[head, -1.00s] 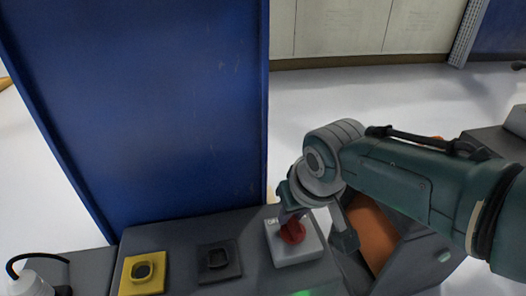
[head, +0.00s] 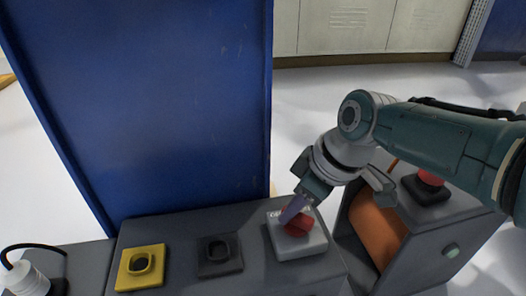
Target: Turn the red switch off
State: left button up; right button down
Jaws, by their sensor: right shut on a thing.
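The red switch (head: 298,229) is a red knob on a pale grey square plate (head: 313,242), set on top of the dark grey console. Small lettering shows at the plate's back left corner, partly hidden. My right gripper (head: 292,210) comes in from the right, tilted, with a finger against the knob's upper left side. It is shut on the red knob; its other finger is hard to make out. The knob looks turned at an angle. My left gripper is not in view.
A yellow square socket (head: 127,276) and a black one (head: 208,266) sit left of the switch. A blue panel (head: 150,110) rises behind. A grey housing with an orange roller (head: 378,228) and a red button (head: 431,177) stands right. A white plug (head: 25,280) is at far left.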

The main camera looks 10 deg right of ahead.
aim_at(313, 221)
jog(key=shift+f, duration=0.1)
dwell(0.4)
jog(key=c, duration=0.8)
grip_release()
jog(key=shift+o, duration=0.2)
jog(key=p+v, duration=0.9)
jog(key=shift+w+a, duration=0.15)
jog(key=shift+s+d+r+p, duration=0.25)
jog(key=shift+r+p, duration=0.25)
jog(key=shift+p, duration=0.2)
